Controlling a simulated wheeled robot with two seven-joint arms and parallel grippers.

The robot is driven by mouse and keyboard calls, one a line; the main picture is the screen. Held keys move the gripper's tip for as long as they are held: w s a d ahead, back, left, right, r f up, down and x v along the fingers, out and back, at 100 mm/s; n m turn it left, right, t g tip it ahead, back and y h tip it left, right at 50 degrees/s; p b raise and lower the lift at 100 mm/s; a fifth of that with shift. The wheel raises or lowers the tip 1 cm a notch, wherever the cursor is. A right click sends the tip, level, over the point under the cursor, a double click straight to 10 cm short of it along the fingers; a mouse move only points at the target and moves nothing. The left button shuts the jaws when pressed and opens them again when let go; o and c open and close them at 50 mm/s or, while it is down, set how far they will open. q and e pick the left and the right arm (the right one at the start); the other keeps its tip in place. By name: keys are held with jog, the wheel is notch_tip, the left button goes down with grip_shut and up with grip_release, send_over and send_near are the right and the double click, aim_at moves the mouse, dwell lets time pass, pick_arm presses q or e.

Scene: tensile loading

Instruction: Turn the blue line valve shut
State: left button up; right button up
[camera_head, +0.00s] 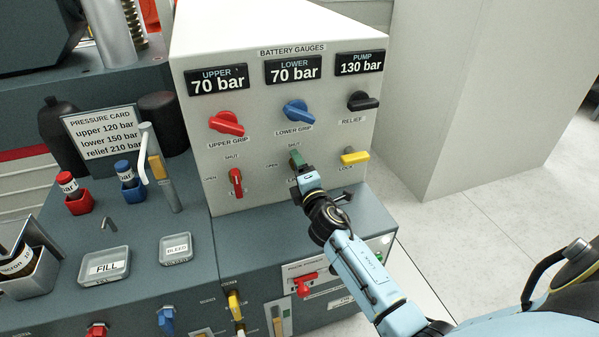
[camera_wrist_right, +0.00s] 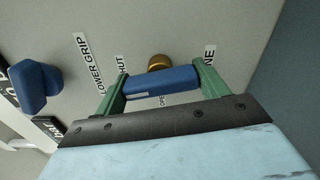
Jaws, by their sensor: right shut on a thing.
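The blue line valve's handle (camera_wrist_right: 162,84) sits between the green fingers of my right gripper (camera_wrist_right: 163,88) in the right wrist view. The gripper is shut on it, with one finger at each end. The handle lies along the direction from the SHUT label (camera_wrist_right: 122,66) to the LINE label (camera_wrist_right: 209,58). A brass hub (camera_wrist_right: 158,62) shows behind it, and the OPEN label is partly hidden by the handle. In the head view my right gripper (camera_head: 297,162) is at the panel below the blue lower grip knob (camera_head: 298,111) and covers the valve. My left gripper is not in view.
The red line valve (camera_head: 235,182) is left of my right gripper, and the yellow lock knob (camera_head: 354,157) is close on its right. The black relief knob (camera_head: 362,101) is above. Gauges read upper 70, lower 70, pump 130 bar. A pressure card (camera_head: 103,132) stands at left.

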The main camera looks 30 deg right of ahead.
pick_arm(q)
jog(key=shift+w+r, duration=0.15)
pick_arm(e)
jog(key=shift+m, duration=0.8)
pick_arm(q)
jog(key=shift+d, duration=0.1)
pick_arm(e)
jog(key=o, duration=1)
jog(key=shift+s, duration=0.15)
jog(key=shift+s+a, duration=0.1)
jog(key=shift+s, duration=0.2)
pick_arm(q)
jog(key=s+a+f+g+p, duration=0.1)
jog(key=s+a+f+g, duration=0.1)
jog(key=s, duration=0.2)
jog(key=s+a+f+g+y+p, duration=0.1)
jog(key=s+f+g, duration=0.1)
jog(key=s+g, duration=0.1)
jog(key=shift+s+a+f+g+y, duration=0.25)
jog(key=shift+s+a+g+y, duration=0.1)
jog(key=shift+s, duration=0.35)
pick_arm(e)
jog(key=v, duration=1.2)
jog(key=shift+s, duration=0.3)
